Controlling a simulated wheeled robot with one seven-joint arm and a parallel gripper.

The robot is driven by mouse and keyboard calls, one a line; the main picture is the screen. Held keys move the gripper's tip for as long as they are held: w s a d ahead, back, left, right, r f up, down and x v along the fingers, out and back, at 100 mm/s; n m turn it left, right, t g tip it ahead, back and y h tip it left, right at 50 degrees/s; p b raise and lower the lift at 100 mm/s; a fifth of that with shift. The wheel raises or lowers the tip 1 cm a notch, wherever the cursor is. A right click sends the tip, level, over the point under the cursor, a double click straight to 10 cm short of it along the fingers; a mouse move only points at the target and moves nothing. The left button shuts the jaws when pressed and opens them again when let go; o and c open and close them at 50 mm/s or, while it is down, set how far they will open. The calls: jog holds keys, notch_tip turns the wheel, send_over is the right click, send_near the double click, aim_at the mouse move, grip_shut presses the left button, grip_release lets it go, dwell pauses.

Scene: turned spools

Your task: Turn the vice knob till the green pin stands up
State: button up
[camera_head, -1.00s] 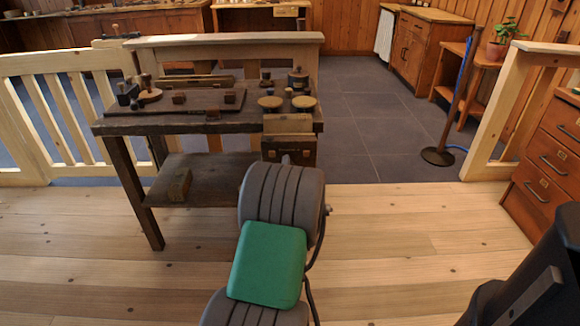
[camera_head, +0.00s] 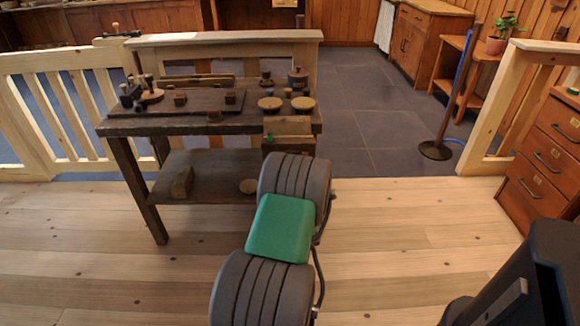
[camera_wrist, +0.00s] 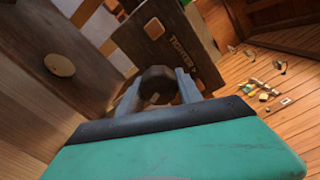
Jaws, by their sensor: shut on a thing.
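The wooden vice (camera_head: 290,127) sits at the front right corner of the dark workbench (camera_head: 160,125). In the wrist view its front board (camera_wrist: 165,32) carries lettering that I read as "TIGHTEN". The dark round vice knob (camera_wrist: 157,86) is between the two grey fingers of my gripper (camera_wrist: 158,92), which is shut on it. In the head view my own arm hides the knob and the fingers. A small green spot, apparently the green pin (camera_head: 269,138), shows at the vice's front left; I cannot tell its tilt.
A wooden block (camera_head: 182,182) and a round disc (camera_head: 248,186) rest on the lower shelf. A drawer cabinet (camera_head: 548,150) stands at right. Small items (camera_wrist: 262,88) lie on the floor.

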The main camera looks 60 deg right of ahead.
jog(key=shift+a+f+m+p, duration=0.1)
jog(key=shift+f+m+p, duration=0.15)
jog(key=shift+m+p, duration=0.55)
jog(key=shift+m, duration=0.3)
jog(key=o, duration=1.4)
jog(key=shift+r, duration=0.2)
jog(key=shift+c, duration=0.2)
jog(key=b+v, duration=0.2)
jog(key=v, duration=0.5)
jog(key=shift+s+a, duration=0.2)
jog(key=shift+a, duration=0.15)
